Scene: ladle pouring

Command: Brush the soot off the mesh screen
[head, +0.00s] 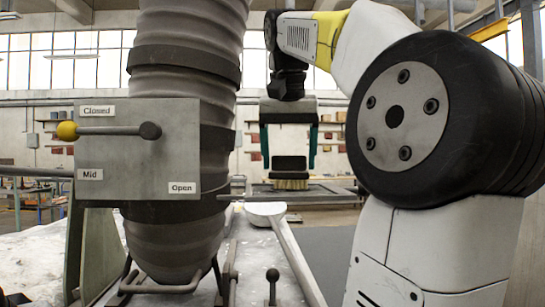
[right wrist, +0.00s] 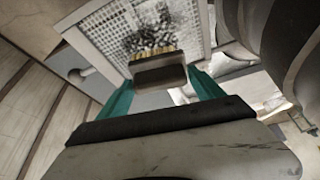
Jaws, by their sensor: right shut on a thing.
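My right gripper (head: 289,160) hangs fingers down in the head view. Its two green fingers are shut on a brush (head: 290,172) with a dark block and pale bristles pointing down. The brush is at the mesh screen (head: 335,190), seen nearly edge-on in its dark frame; I cannot tell whether the bristles touch it. In the right wrist view the brush (right wrist: 160,75) covers part of the pale mesh screen (right wrist: 100,42). Black soot (right wrist: 150,38) lies in a patch on the mesh just beyond the bristles. My left gripper is not in view.
A thick ribbed duct (head: 175,245) with a lever plate (head: 135,180) marked Closed, Mid and Open stands at the left; the yellow-knobbed lever (head: 105,131) lies between Closed and Mid. My right arm fills the right side.

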